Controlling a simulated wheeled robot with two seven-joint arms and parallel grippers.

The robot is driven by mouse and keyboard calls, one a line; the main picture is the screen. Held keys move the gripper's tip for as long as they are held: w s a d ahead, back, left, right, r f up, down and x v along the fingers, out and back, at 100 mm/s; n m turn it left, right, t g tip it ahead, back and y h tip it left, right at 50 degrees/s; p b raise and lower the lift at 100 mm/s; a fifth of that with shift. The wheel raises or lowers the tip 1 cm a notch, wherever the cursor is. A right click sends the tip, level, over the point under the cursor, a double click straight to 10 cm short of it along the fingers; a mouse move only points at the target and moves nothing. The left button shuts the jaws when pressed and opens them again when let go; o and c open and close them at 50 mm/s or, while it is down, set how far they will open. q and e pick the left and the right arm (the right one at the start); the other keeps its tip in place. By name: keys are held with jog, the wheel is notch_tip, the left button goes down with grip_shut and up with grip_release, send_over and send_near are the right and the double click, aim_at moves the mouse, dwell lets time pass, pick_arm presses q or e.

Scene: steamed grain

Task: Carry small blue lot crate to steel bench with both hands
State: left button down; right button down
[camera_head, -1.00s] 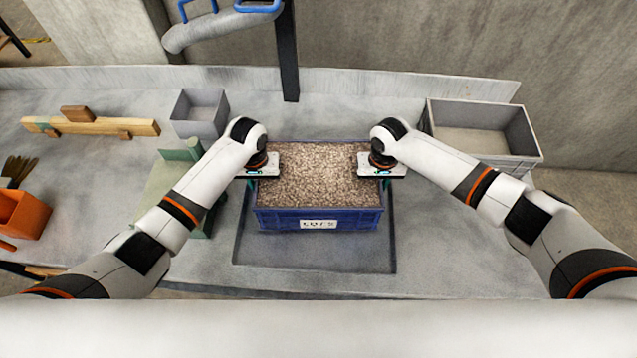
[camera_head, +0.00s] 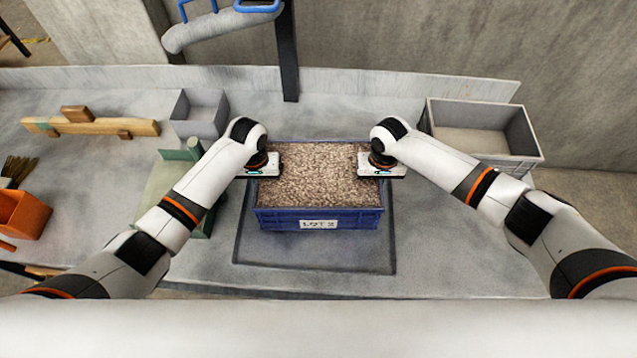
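The small blue lot crate (camera_head: 274,219) is in the middle of the view, full of brown grain, with a white label reading "LOT 2" on its near wall. It is over a dark, recessed rectangle on the grey steel bench (camera_head: 440,262). My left gripper (camera_head: 259,172) is at the crate's left side rim. My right gripper (camera_head: 382,172) is at its right side rim. The fingers of both are hidden below the gripper bodies, so I cannot see whether they are closed on the rim. I cannot tell whether the crate rests on the bench.
A grey empty bin (camera_head: 200,128) stands behind on the left. A larger grey tub (camera_head: 485,143) stands at the right. A wooden beam (camera_head: 95,127), an orange box (camera_head: 22,214) and a green device (camera_head: 172,185) are at left. The bench in front of the crate is clear.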

dwell(0.9)
